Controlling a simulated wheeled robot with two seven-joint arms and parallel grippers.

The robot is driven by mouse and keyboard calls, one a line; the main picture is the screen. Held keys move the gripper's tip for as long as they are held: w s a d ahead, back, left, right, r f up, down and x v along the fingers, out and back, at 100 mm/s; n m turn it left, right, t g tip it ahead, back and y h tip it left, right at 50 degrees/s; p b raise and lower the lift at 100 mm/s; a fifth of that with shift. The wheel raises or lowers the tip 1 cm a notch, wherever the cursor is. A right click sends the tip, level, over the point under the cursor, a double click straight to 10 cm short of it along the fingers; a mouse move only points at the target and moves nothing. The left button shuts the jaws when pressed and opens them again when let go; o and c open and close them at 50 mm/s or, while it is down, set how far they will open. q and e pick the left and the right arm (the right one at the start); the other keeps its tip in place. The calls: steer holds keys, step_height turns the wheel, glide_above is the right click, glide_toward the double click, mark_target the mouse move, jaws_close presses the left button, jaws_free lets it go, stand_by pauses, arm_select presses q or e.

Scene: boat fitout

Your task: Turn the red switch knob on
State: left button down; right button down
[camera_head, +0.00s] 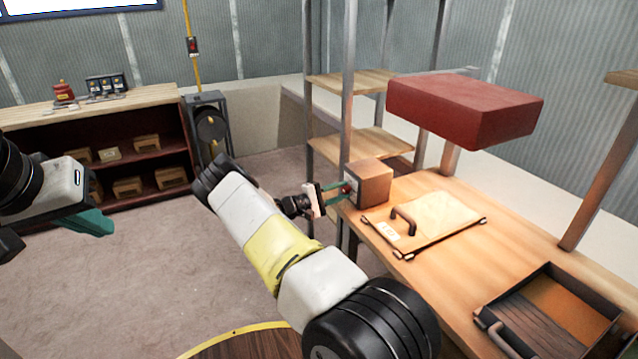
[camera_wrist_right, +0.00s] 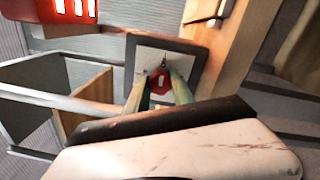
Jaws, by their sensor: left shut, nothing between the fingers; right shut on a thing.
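The red switch knob (camera_wrist_right: 160,82) sits on a light plate with a dark frame (camera_wrist_right: 190,50) in the right wrist view. The plate is on the side of a wooden box (camera_head: 373,182) at the workbench's left end. My right gripper (camera_head: 345,188) reaches the box; its green fingers are shut on the knob, one on each side, as the right wrist view shows (camera_wrist_right: 160,88). In the head view the knob is mostly hidden by the fingers. My left gripper (camera_head: 105,226) is shut and empty at the far left, over the floor.
On the workbench (camera_head: 520,220) are a hatch panel with a handle (camera_head: 435,215) and a dark tray (camera_head: 550,320) at the front right. A red block (camera_head: 465,105) stands above the bench. Shelves (camera_head: 350,143) rise behind the box. A low bookcase (camera_head: 100,110) stands at the left.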

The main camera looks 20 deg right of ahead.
stand_by(0.4)
steer(key=c, duration=1.1)
jaws_free()
steer(key=shift+a, duration=0.1)
steer(key=a, duration=0.7)
steer(key=shift+s+a+f, duration=0.2)
steer(key=shift+s+a, duration=0.1)
steer(key=shift+a, duration=0.05)
